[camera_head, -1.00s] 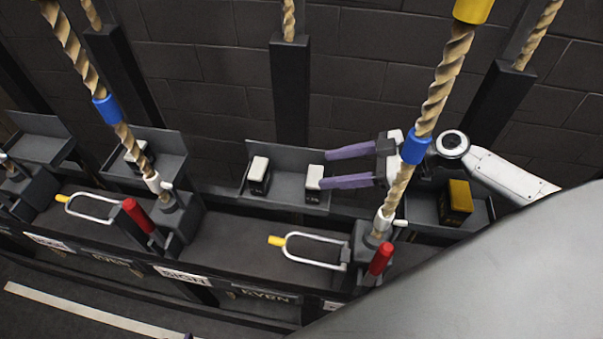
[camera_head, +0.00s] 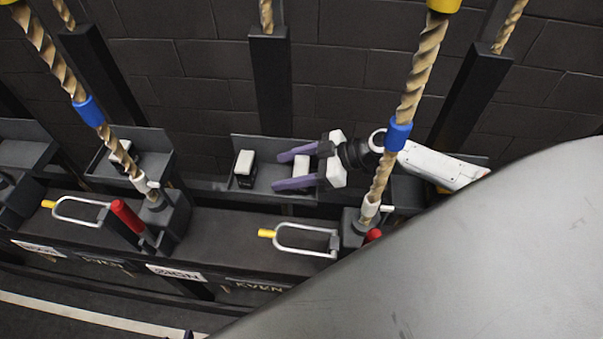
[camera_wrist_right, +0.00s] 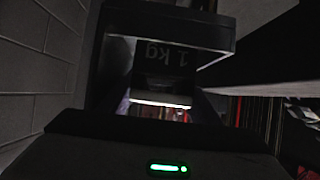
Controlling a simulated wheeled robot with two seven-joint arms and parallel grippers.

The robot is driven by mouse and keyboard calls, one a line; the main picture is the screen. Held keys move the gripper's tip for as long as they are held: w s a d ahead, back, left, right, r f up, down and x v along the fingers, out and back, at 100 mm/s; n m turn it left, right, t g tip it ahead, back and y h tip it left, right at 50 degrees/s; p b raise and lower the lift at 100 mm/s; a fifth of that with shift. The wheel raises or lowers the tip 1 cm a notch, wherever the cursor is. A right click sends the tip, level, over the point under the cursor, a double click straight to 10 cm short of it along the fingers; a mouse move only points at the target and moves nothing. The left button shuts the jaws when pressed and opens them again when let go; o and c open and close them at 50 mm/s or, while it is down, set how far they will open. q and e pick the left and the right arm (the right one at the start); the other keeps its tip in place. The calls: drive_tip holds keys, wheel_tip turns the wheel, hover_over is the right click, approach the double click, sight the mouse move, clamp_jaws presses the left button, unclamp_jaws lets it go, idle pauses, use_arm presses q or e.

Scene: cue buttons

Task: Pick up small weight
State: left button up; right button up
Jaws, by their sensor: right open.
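Two small weights, black with white tops, stand upright on a grey shelf (camera_head: 268,185). One weight (camera_head: 244,167) is on the left, clear of my gripper. The other weight (camera_head: 302,163) is on the right, between the purple fingers of my right gripper (camera_head: 282,170). The fingers point left, are open and reach past this weight on both sides; I cannot tell if either touches it. In the right wrist view a dark block marked "1 kg" (camera_wrist_right: 165,55), its writing upside down, is straight ahead. My left gripper is not in view.
A twisted rope (camera_head: 412,85) with a blue collar (camera_head: 398,133) hangs in front of my right arm. Handles with yellow grips (camera_head: 266,233) and a red lever (camera_head: 125,215) stand on the dark ledge in front. A brick wall (camera_head: 210,75) is behind the shelf.

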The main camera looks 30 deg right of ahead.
drive_tip(key=shift+c, duration=0.3)
clamp_jaws()
drive_tip(key=shift+w+r, duration=0.1)
drive_tip(key=shift+r, duration=0.1)
drive_tip(key=shift+d+r, duration=0.1)
drive_tip(key=shift+r, duration=0.5)
wheel_tip(320, 180, up, 17)
drive_tip(key=p, duration=0.1)
drive_tip(key=w+a, duration=0.3)
drive_tip(key=a, duration=1.5)
